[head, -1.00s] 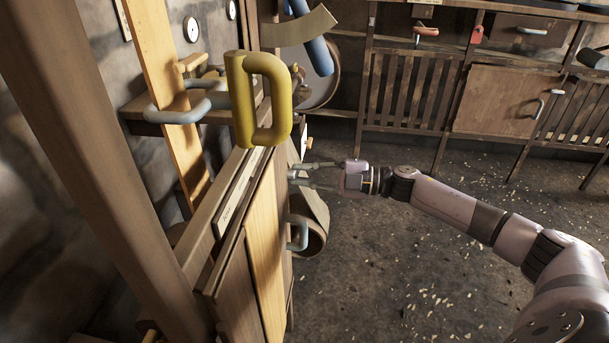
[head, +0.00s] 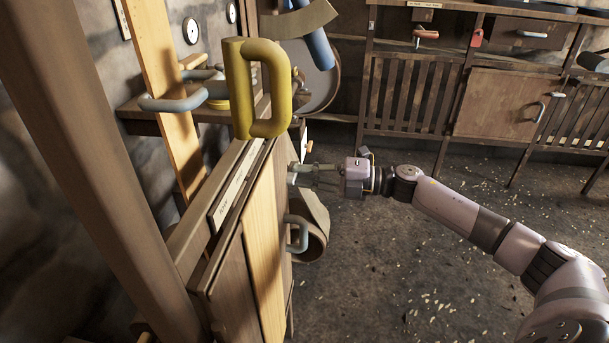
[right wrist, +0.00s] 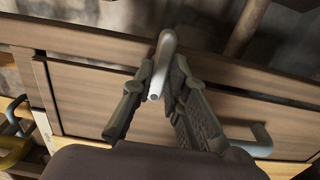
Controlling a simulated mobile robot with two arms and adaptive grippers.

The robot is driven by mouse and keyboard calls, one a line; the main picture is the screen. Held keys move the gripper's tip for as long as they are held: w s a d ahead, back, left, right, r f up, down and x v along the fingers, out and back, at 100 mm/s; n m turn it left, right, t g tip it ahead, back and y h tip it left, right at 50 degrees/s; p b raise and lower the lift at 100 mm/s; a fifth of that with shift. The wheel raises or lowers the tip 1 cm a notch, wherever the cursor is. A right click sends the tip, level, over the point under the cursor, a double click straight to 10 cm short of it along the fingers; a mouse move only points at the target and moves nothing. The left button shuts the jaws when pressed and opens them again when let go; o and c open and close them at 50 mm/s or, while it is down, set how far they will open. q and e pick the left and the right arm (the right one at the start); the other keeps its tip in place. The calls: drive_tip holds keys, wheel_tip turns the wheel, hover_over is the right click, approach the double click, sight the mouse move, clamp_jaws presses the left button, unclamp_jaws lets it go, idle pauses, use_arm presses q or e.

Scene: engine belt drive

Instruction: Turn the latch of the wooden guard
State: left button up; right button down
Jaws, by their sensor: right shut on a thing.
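The wooden guard (head: 264,250) stands upright on the left in the head view, seen nearly edge-on. Its planks fill much of the right wrist view (right wrist: 95,100). The latch, a pale grey bar (right wrist: 159,72), lies between the fingers of my right gripper (right wrist: 163,78) in the right wrist view. That gripper (head: 299,175) is shut on the latch, at the guard's right face in the head view. In the head view the latch is mostly hidden by the fingers. My left gripper is out of view.
A grey-blue handle (head: 299,234) is on the guard below my right gripper; it also shows in the right wrist view (right wrist: 262,141). A thick yellow handle (head: 256,88) stands above the guard. Slatted cabinets (head: 407,88) line the back wall. The floor to the right is open.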

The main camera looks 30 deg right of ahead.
drive_tip(key=shift+f, duration=0.1)
drive_tip(key=c, duration=1.6)
unclamp_jaws()
drive_tip(key=v, duration=1.2)
